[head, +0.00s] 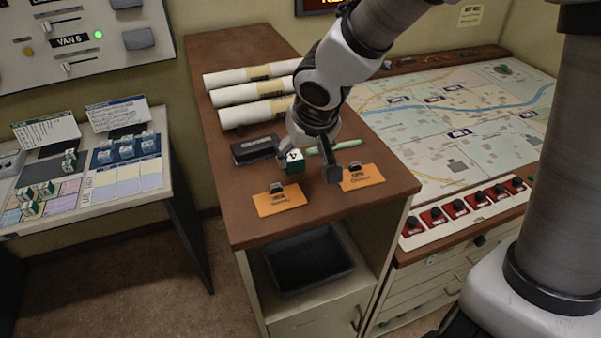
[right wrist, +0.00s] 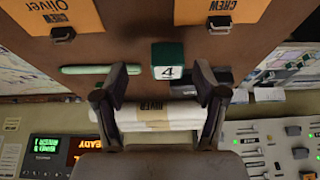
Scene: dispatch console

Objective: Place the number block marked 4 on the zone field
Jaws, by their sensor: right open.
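My right gripper (head: 308,167) is open and points down over the cabinet top, close to the block. In the right wrist view its fingertips (right wrist: 160,76) are apart on either side of the block, not closed on it. On the left desk are a coloured patchwork board (head: 72,188) and a blue board with pale fields (head: 128,185); I cannot read which is the zone field. My left gripper is not in view.
Orange cards (head: 267,205) (head: 375,178) with small clips lie at the front. A black case (head: 252,150), a green pen (head: 345,145) and rolled papers (head: 240,93) lie behind. Several number blocks stand on the left desk. A floor gap separates desk and cabinet.

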